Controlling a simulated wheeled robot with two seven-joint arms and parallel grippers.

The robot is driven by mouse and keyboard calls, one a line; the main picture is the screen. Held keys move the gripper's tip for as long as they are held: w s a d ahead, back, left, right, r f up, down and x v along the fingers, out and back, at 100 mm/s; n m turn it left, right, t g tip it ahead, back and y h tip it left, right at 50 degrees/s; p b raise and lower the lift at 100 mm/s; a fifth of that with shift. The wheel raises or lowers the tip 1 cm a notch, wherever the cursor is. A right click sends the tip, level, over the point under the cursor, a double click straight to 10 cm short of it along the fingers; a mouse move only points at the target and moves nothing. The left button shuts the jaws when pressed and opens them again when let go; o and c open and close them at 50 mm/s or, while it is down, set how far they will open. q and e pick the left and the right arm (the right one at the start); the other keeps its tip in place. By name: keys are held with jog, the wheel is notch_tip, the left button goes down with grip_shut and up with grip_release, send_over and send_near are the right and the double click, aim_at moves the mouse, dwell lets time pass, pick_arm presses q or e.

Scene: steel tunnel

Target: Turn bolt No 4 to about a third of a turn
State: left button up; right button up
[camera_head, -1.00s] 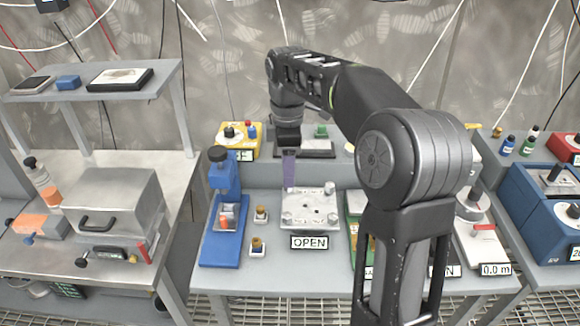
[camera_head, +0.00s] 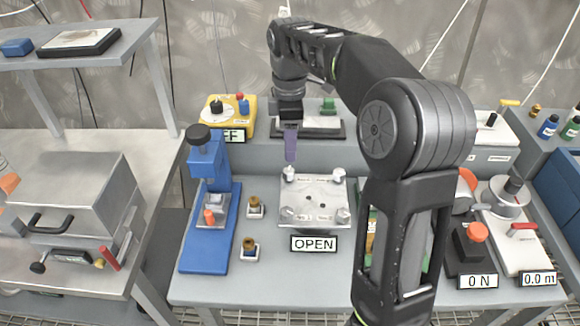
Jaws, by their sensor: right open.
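A light metal plate (camera_head: 313,190) lies on the grey bench with a bolt at each corner. Its back-left bolt (camera_head: 289,173), back-right bolt (camera_head: 339,175), front-left bolt (camera_head: 286,216) and front-right bolt (camera_head: 342,216) all show. I cannot read any bolt numbers, so I cannot tell which is No 4. A sign (camera_head: 314,244) reading OPEN stands in front of the plate. My right gripper (camera_head: 290,158), with purple fingers pointing down, is open just above the back-left bolt, apparently apart from it. My left gripper is out of view.
A blue press (camera_head: 208,240) and two small brass-topped pieces (camera_head: 254,207) stand left of the plate. A yellow box (camera_head: 228,110) is behind. My right arm hides part of a green item (camera_head: 372,222). A 0 N device (camera_head: 470,250) stands at right.

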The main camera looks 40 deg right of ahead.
aim_at(290, 170)
jog(key=shift+s+a+r, duration=0.1)
jog(key=shift+r, duration=0.05)
jog(key=shift+f, duration=3.95)
jog(key=shift+c, duration=0.2)
grip_shut()
